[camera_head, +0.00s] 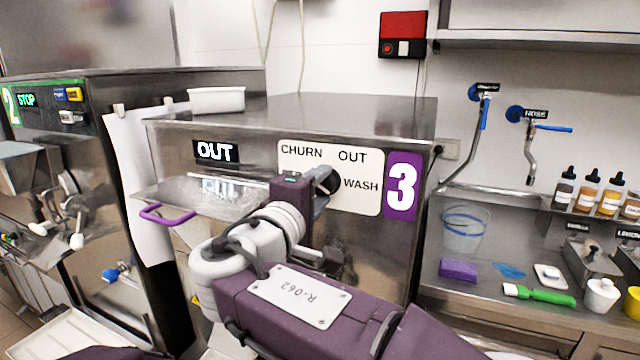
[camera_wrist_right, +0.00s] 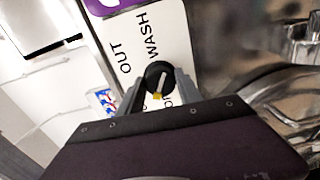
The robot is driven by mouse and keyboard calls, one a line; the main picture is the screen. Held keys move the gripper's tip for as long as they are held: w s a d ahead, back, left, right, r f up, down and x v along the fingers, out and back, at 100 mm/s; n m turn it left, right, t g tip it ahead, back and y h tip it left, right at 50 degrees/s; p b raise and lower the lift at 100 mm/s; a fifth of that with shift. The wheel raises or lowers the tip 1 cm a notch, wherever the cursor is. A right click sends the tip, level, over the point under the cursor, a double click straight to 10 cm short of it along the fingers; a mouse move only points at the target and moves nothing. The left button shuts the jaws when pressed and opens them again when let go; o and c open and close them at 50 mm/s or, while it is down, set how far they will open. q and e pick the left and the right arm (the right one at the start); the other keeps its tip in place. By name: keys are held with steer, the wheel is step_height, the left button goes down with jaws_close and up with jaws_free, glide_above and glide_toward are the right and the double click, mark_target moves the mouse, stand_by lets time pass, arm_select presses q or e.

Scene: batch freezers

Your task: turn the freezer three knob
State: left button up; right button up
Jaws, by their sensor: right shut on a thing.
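Freezer three (camera_head: 290,110) is the steel machine in the middle, with a purple "3" sign. Its white label plate (camera_head: 363,193) reads CHURN, OUT and WASH, and also shows in the right wrist view (camera_wrist_right: 133,32). The black round knob (camera_wrist_right: 158,75) sits on this plate, with a pale pointer line and a yellow mark at its edge. My right gripper (camera_wrist_right: 160,88) is shut on the knob, one grey finger on each side. In the head view my right gripper (camera_head: 320,192) reaches the plate and covers much of the knob. My left gripper is out of view.
A purple handle (camera_head: 168,215) sticks out at the freezer's front left. A white tub (camera_head: 216,100) stands on top. Freezer two (camera_head: 100,200) is at the left. The right counter holds a purple sponge (camera_head: 458,270), a green brush (camera_head: 540,295) and several bottles.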

steer(key=n+p, duration=0.1)
steer(key=n, duration=0.1)
steer(key=n+p, duration=0.1)
steer(key=n, duration=0.1)
steer(key=shift+r, duration=0.3)
steer(key=shift+f+n+p, duration=0.1)
steer(key=shift+n+p, duration=0.4)
steer(key=shift+n, duration=0.7)
steer(key=o, duration=1.3)
steer(key=shift+o, duration=0.3)
steer(key=shift+w+f, duration=0.1)
